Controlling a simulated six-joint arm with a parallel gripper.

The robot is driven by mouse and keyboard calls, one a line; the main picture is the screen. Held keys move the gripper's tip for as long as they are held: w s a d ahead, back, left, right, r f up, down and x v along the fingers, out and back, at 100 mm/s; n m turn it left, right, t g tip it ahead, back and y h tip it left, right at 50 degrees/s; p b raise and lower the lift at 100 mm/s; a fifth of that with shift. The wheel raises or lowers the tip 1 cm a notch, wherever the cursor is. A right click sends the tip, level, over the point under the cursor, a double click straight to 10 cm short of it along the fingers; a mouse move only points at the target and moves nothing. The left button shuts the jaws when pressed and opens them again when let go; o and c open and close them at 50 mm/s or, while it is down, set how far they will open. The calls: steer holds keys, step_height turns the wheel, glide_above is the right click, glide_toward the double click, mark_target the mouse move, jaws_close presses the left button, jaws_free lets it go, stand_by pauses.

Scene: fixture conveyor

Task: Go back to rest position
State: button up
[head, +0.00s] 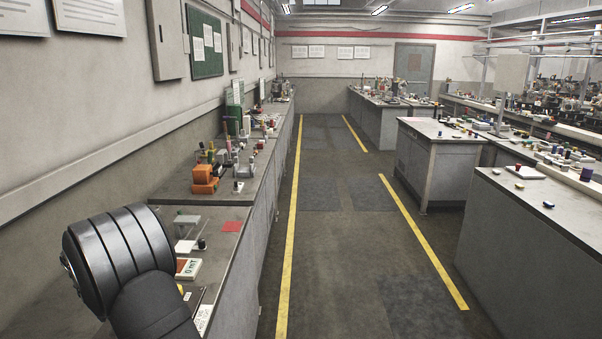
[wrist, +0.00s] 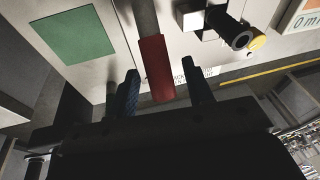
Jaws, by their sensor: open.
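My gripper (wrist: 162,90) shows in the wrist view with its two dark fingers spread apart. A red handle (wrist: 157,70) on a grey shaft (wrist: 146,18) lies between the fingers in the picture, with a visible gap on each side. I cannot tell how far it is from the fingertips in depth. In the head view my black arm is at the lower left, over the near end of the left bench; the gripper itself is hidden there.
The left bench (head: 229,249) holds a red square (head: 232,227), a labelled block (head: 188,268) and orange boxes (head: 204,180). A green square (wrist: 72,38) and a black cylinder (wrist: 230,30) flank the handle. The aisle floor (head: 345,240) between yellow lines is clear.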

steer(key=x, duration=0.3)
steer(key=shift+d+f, duration=0.15)
steer(key=shift+d+f+y, duration=0.25)
steer(key=shift+f+y, duration=0.3)
steer(key=shift+y, duration=0.25)
step_height(320, 180, up, 18)
steer(key=s+y, duration=0.1)
steer(key=s, duration=0.2)
steer(key=w+f, duration=0.1)
steer(key=f, duration=0.4)
steer(key=w+f, duration=0.1)
steer(key=f, duration=0.5)
steer(key=w+a+f, duration=0.1)
steer(key=f, duration=0.5)
